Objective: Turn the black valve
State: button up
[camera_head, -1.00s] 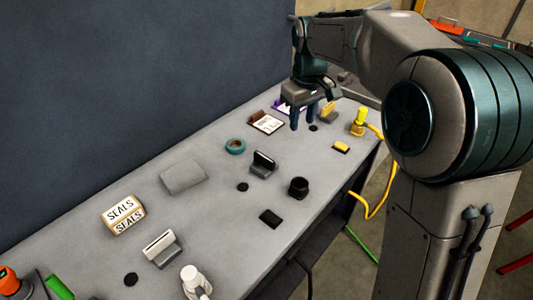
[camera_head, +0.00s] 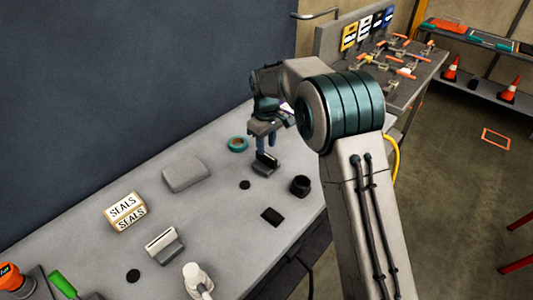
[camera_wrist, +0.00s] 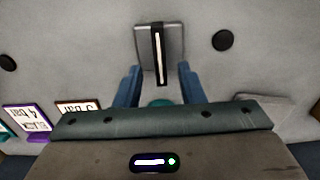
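The black valve (camera_head: 267,168) has a grey base and an upright black handle, and stands on the grey table (camera_head: 225,206). In the wrist view, the black valve (camera_wrist: 150,45) lies just ahead of the fingers, its narrow handle marked with a white line and pointing along the view. My gripper (camera_head: 267,145) hangs above the valve, fingers pointing down. In the wrist view my gripper (camera_wrist: 158,75) is open, with one blue finger either side of the valve's line and nothing between them. I cannot tell whether the fingers touch it.
A black round knob (camera_head: 300,185) and a black pad (camera_head: 271,217) lie nearer the front edge. Label cards (camera_wrist: 28,120) show in the wrist view.

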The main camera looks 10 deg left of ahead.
aim_at(266, 155)
jog(key=shift+f+p, duration=0.4)
jog(key=shift+f, duration=2.2)
grip_shut()
